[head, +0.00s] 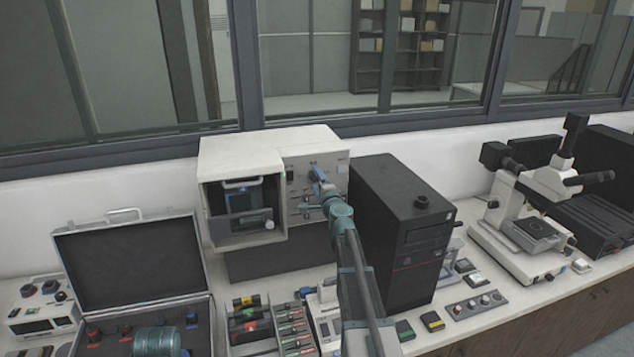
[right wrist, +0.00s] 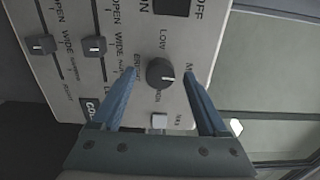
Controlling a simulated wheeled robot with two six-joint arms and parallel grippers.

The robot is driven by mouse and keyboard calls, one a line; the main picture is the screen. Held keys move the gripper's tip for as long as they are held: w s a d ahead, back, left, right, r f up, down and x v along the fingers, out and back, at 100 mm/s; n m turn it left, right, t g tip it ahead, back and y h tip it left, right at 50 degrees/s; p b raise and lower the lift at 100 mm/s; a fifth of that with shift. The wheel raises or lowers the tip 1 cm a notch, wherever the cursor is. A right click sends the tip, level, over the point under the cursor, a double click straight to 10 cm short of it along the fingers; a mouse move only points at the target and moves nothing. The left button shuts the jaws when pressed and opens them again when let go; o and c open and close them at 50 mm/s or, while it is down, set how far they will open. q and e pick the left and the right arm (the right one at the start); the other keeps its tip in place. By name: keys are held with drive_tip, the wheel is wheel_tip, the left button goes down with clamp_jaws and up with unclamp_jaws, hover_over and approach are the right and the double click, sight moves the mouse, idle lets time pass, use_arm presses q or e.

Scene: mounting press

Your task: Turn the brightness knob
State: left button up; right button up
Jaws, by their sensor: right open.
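The brightness knob (right wrist: 160,72) is a round dark knob with a pale pointer mark on the light grey panel of the mounting press (head: 262,146). Lettering beside it reads "LOW" and, partly covered, "BRIGHT". My right gripper (head: 322,188) is at the press's panel, its blue fingers open. In the right wrist view the fingers lie on either side of the knob, with a visible gap to each side. I cannot tell how close the fingertips are to the panel. In the head view the gripper partly covers the panel's controls. My left gripper is not in view.
Two slider controls (right wrist: 94,46) sit beside the knob, and a small pale square button (right wrist: 159,121) lies near it. A black computer tower (head: 402,225) stands right of the press, close to my right arm. An open case (head: 130,262) is at left, a microscope (head: 530,200) at right.

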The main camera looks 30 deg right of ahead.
drive_tip(key=v, duration=1.4)
drive_tip(key=shift+w+a, duration=0.1)
drive_tip(key=shift+w, duration=0.05)
